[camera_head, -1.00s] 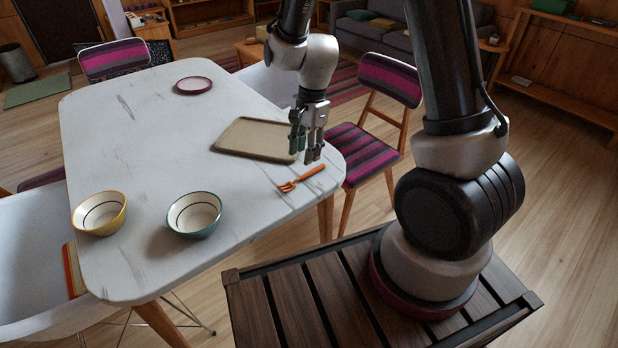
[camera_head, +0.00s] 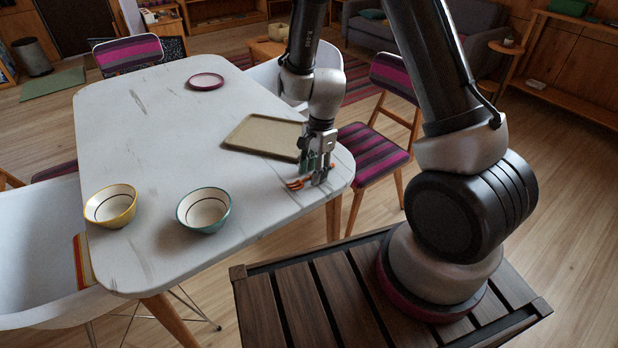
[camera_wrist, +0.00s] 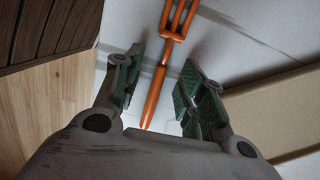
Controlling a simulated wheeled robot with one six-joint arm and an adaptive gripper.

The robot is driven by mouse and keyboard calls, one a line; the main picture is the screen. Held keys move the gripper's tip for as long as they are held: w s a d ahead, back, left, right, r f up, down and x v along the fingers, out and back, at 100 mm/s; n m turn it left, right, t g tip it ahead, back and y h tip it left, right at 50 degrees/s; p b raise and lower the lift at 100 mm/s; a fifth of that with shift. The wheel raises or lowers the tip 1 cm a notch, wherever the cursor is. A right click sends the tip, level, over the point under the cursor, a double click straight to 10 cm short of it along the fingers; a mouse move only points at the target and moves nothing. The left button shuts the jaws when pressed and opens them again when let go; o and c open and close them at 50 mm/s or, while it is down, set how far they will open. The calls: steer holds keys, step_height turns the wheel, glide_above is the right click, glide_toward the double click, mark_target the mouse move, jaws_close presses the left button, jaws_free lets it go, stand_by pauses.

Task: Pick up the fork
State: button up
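The orange fork (camera_head: 297,184) lies on the white marbled table (camera_head: 150,120) near its right front corner. My gripper (camera_head: 311,180) is down over the fork's handle, partly hiding it. In the wrist view the fork (camera_wrist: 160,75) shows its tines pointing up and its handle running between the two fingers. My gripper (camera_wrist: 157,92) is open there, with green-padded fingers standing apart on either side of the handle. A gap shows between the handle and each finger.
A beige tray (camera_head: 245,134) lies just behind my gripper. A teal bowl (camera_head: 204,211), a yellow bowl (camera_head: 110,206) and a pink-rimmed plate (camera_head: 205,81) stand elsewhere on the table. A striped chair (camera_head: 372,146) is beside the table's right edge.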

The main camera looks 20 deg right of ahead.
jaws_close()
